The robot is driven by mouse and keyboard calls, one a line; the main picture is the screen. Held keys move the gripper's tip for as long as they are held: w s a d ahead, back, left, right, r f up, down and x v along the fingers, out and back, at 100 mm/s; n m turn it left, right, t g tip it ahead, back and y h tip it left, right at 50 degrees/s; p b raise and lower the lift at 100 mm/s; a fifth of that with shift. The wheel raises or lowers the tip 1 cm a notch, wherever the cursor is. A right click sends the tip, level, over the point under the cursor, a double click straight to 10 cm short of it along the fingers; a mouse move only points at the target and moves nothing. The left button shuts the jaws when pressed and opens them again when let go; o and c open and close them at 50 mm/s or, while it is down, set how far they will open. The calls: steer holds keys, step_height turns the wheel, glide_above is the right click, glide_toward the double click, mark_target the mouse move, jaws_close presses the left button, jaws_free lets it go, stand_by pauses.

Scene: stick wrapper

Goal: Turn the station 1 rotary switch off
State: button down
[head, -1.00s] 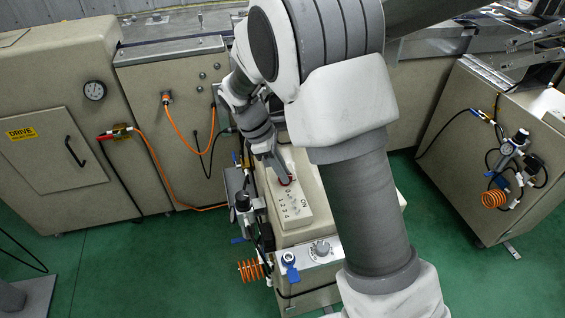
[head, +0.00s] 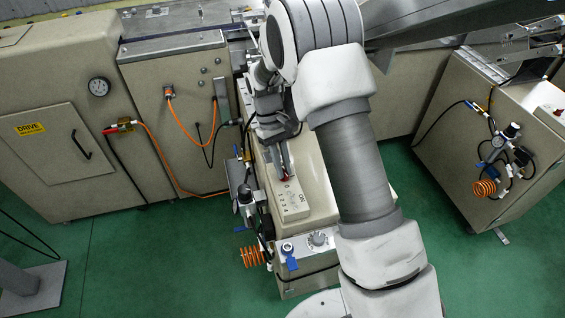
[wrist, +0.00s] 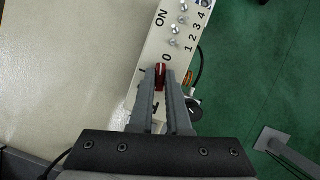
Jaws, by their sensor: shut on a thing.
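The red rotary switch (wrist: 160,77) is on a pale switch panel (wrist: 150,48) printed "ON", "0" and 1 to 4. In the wrist view its red knob stands between my fingertips, its long side nearly upright in the picture, just below the "0". My gripper (wrist: 161,84) is shut on the knob, one finger on each side. In the head view my gripper (head: 284,174) reaches down to the far part of the panel (head: 292,207), and only a little red of the switch shows. The fingers hide the knob's lower end and nearby markings.
Several small toggle switches (wrist: 175,30) stand on the panel beyond the knob. A control box with a grey dial (head: 318,239) and blue connector (head: 288,250) is in front. Orange coiled hose (head: 251,257) hangs at left.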

steer(key=shift+m+y+p, duration=0.3)
steer(key=shift+m+y, duration=0.1)
steer(key=shift+m, duration=0.7)
steer(key=c, duration=0.9)
jaws_free()
steer(key=v, duration=0.5)
steer(key=p+v, duration=0.1)
steer(key=v, duration=0.5)
steer(key=p+v, duration=0.1)
steer(key=v, duration=0.5)
steer(key=shift+w+r, duration=0.1)
steer(key=shift+w, duration=0.25)
